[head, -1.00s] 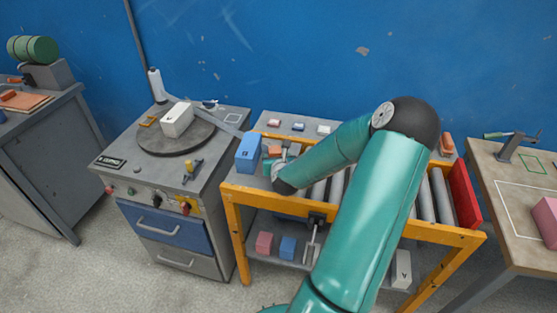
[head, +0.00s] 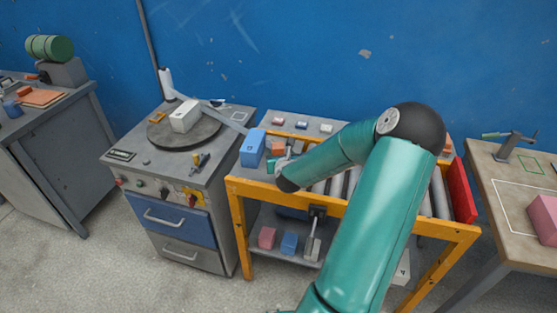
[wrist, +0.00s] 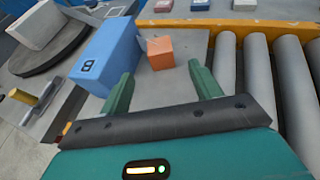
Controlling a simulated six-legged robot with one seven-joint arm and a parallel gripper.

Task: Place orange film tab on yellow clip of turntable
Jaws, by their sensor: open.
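The turntable (head: 184,137) is a dark disc on the grey cabinet. It bears a white box (head: 185,117); a small yellow-orange piece, seemingly the yellow clip (head: 157,117), is at its left rim. A small orange block (wrist: 160,52) lies on the grey top beside the rollers, right of a blue box (wrist: 105,53). I cannot tell whether this block is the orange film tab. My gripper (wrist: 161,70) is open and empty, its green fingers pointing toward the orange block, which shows just beyond the fingertips. In the head view my gripper is largely hidden behind my arm.
Grey rollers (wrist: 259,75) lie right of my gripper, within a yellow frame (head: 243,187). Small coloured blocks (head: 302,124) sit along the back. An orange sheet (head: 42,98) lies on the left bench.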

